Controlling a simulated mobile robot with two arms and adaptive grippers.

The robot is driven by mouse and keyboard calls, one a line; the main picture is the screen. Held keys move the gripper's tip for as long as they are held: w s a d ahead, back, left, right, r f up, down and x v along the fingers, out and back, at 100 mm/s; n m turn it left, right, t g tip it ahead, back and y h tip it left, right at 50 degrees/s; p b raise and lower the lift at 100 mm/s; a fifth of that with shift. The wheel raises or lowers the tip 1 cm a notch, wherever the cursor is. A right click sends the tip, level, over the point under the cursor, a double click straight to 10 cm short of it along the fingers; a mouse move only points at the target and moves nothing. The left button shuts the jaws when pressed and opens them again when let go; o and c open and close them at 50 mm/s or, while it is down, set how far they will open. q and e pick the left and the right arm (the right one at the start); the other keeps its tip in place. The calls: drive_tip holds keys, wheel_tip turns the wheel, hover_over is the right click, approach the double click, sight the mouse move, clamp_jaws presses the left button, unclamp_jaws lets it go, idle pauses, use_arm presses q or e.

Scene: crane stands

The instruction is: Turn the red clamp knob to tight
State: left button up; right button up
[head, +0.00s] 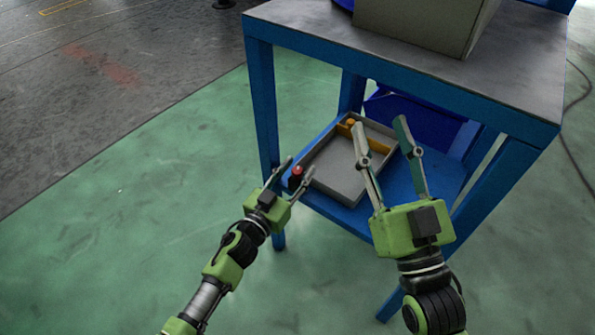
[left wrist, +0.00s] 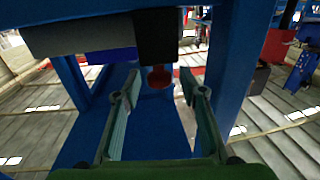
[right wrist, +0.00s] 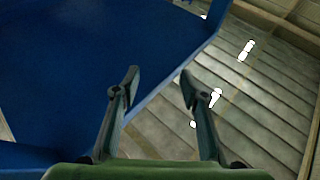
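The small red clamp knob (head: 297,170) is at the left front corner of the grey tray on the blue stand's lower shelf. In the left wrist view the knob (left wrist: 159,77) shows below a dark block (left wrist: 156,38), centred between the fingertips. My left gripper (head: 301,164) is open, with a finger on each side of the knob in the picture; I see no finger touching it. My right gripper (head: 380,122) is open, appearing over the tray's right side in the head view. The right wrist view shows nothing between its fingers (right wrist: 160,76).
The grey tray (head: 338,181) has a yellow divider (head: 376,146) and an orange piece (head: 350,122) at its back. The stand's grey top (head: 505,75) with a box (head: 425,22) overhangs the shelf (head: 437,183). A dark blue bin (head: 415,116) stands behind. Green floor (head: 120,240) is clear at left.

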use_arm(q)
drive_tip(key=shift+w+d, duration=0.15)
drive_tip(key=shift+w, duration=0.1)
use_arm(e)
drive_tip(key=shift+s+r, duration=0.2)
drive_tip(key=shift+r, duration=0.15)
use_arm(q)
clamp_jaws()
drive_tip(key=shift+r+m+g+h+p, duration=0.1)
drive_tip(key=shift+m+g+h+p, duration=0.3)
drive_tip(key=shift+m+h+p, duration=0.4)
drive_tip(key=m+g+h+p, duration=0.1)
drive_tip(key=m+g+h, duration=0.1)
drive_tip(key=shift+h, duration=0.4)
drive_tip(key=shift+m+g+h, duration=0.5)
drive_tip(key=shift+g+h, duration=0.1)
drive_tip(key=shift+g, duration=0.2)
use_arm(e)
wheel_tip(320, 180, down, 15)
drive_tip(key=w+d+g+h, duration=0.1)
drive_tip(key=g+h, duration=0.1)
drive_tip(key=g, duration=0.5)
drive_tip(key=shift+d+r+h, duration=0.2)
drive_tip(key=shift+d+h, duration=0.1)
use_arm(q)
drive_tip(key=shift+s+d, duration=0.1)
use_arm(e)
drive_tip(key=shift+w, duration=0.1)
use_arm(q)
unclamp_jaws()
